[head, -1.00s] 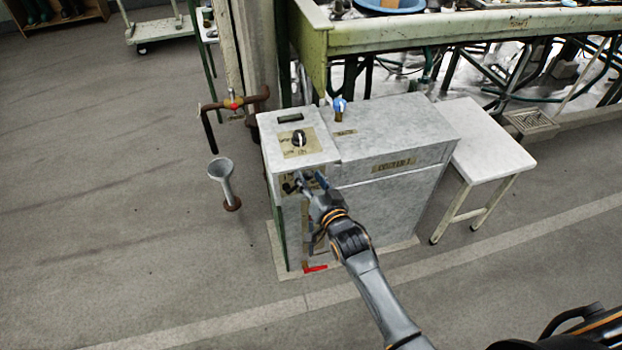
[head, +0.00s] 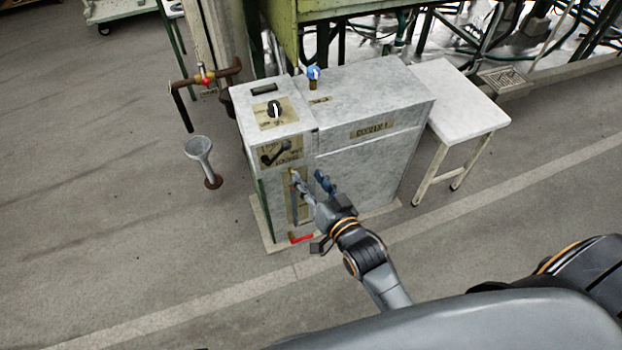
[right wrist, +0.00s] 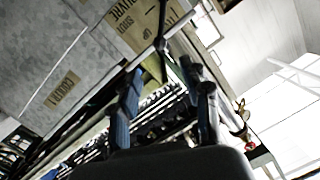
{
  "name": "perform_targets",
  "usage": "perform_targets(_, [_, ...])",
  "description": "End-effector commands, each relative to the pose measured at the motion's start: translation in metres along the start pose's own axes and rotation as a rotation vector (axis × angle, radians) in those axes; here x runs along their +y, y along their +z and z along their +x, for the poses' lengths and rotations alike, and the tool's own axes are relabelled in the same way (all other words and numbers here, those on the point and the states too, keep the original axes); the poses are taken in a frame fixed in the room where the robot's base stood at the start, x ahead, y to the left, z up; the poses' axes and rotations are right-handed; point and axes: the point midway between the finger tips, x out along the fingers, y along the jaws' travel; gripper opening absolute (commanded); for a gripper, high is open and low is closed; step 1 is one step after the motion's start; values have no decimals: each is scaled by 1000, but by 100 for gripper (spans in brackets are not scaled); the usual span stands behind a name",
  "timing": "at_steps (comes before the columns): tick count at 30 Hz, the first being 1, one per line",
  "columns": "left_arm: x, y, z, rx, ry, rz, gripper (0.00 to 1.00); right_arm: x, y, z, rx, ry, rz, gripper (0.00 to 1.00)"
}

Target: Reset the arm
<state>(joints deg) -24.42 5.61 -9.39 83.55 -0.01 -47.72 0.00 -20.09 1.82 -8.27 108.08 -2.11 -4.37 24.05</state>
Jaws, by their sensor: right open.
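My right gripper (head: 308,181) is open in front of the grey cabinet (head: 365,105), below a black lever handle (head: 274,157) on the cabinet's labelled front panel. It looks empty and apart from the lever. My left gripper is not in view.
A black knob (head: 274,108) and a blue-handled valve (head: 313,74) are on the cabinet top. A red handle (head: 301,238) is low at its front. A white stool (head: 455,105) stands right, a grey funnel (head: 199,148) left. The floor at left is open.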

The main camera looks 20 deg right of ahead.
Motion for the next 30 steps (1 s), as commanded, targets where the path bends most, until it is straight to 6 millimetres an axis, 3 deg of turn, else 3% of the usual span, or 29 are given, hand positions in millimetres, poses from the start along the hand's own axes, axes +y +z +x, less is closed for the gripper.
perform_targets(13, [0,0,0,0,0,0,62,0,0,0,-1,1,-1,47])
perform_targets(16, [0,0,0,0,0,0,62,6,14,-1,-39,15,-14,47])
perform_targets(20, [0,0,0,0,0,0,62,29,68,-11,-203,73,-71,47])
perform_targets(23, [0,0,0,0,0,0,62,56,131,-33,-406,131,-142,47])
perform_targets(27, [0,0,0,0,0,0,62,94,212,-83,-700,192,-240,47])
perform_targets(30, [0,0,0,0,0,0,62,114,252,-120,-873,216,-294,47])
